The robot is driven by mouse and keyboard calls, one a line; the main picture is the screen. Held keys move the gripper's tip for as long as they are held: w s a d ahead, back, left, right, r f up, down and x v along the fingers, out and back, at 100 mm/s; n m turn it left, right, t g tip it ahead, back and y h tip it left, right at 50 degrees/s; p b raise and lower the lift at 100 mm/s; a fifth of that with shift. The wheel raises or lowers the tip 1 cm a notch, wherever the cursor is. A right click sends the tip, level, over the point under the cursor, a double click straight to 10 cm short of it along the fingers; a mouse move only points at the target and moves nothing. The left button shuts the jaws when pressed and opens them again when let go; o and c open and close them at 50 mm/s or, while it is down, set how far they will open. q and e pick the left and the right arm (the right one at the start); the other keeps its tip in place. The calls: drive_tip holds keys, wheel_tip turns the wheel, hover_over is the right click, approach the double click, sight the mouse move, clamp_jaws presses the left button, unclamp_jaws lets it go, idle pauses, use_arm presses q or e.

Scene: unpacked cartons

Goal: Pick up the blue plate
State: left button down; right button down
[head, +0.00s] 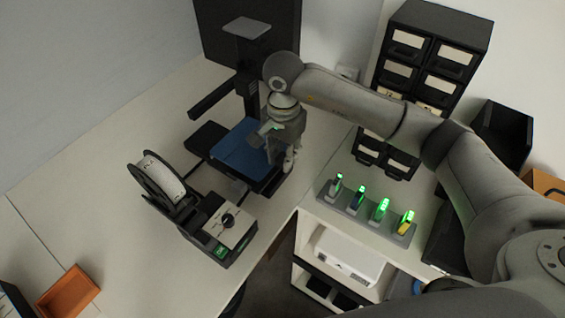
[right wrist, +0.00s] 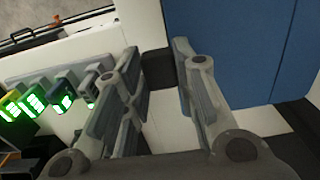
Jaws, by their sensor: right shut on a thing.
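The blue plate (head: 240,150) lies flat on the dark bed of a printer-like machine in the head view. Its broad blue surface fills the upper right of the right wrist view (right wrist: 235,50). My right gripper (head: 280,150) is at the plate's right edge, pointing down. In the right wrist view my right gripper's fingers (right wrist: 157,58) stand either side of a small dark tab (right wrist: 158,74) beside the blue surface, and are shut on it. Whether the tab belongs to the plate is hard to see. My left gripper is not in view.
The machine's upright column (head: 247,85) stands close behind the plate. A control box (head: 222,228) and a white spool (head: 160,175) sit in front and left. A rack of green-lit devices (head: 368,212) and black drawers (head: 420,65) stand right.

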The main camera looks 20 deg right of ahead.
drive_tip(key=s+a+r+b, duration=0.3)
drive_tip(key=s+r, duration=0.5)
drive_tip(key=s, duration=0.4)
drive_tip(key=shift+s+r+b, duration=0.35)
drive_tip(key=shift+b, duration=0.3)
